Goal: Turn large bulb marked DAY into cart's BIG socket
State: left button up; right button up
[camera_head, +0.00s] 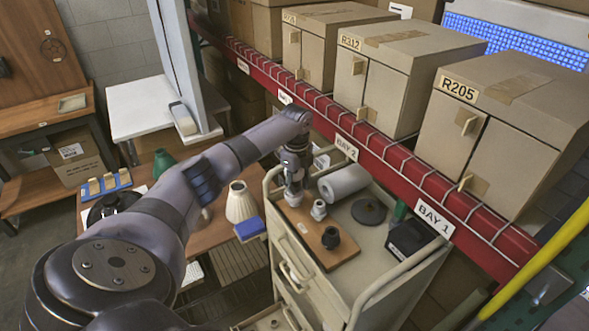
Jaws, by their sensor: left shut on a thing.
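My left gripper (292,178) points down over the far left end of a brown wooden board (312,249) on top of the cream cart (372,262). It is shut on a pale thing (293,198), which seems to be the large bulb; its DAY mark cannot be read. Its lower end is at the board, and whether it sits in a socket there cannot be told. A white socket-like fitting (319,210) and a black one (331,238) stand on the board nearer me. No BIG label is legible. My right gripper is not in view.
The cart top also holds a white roll (345,184), a dark disc (369,211) and a black box (410,239). A red shelf beam (383,164) with cardboard boxes runs close above and behind. A cream lampshade (241,203) and blue box (249,229) stand left.

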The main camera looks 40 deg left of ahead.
pick_arm(q)
jog(key=shift+s+f, duration=0.15)
jog(key=shift+f, duration=0.1)
jog(key=m, duration=0.5)
jog(key=shift+s+a+f, duration=0.1)
jog(key=shift+s, duration=0.15)
jog(key=shift+m, duration=1)
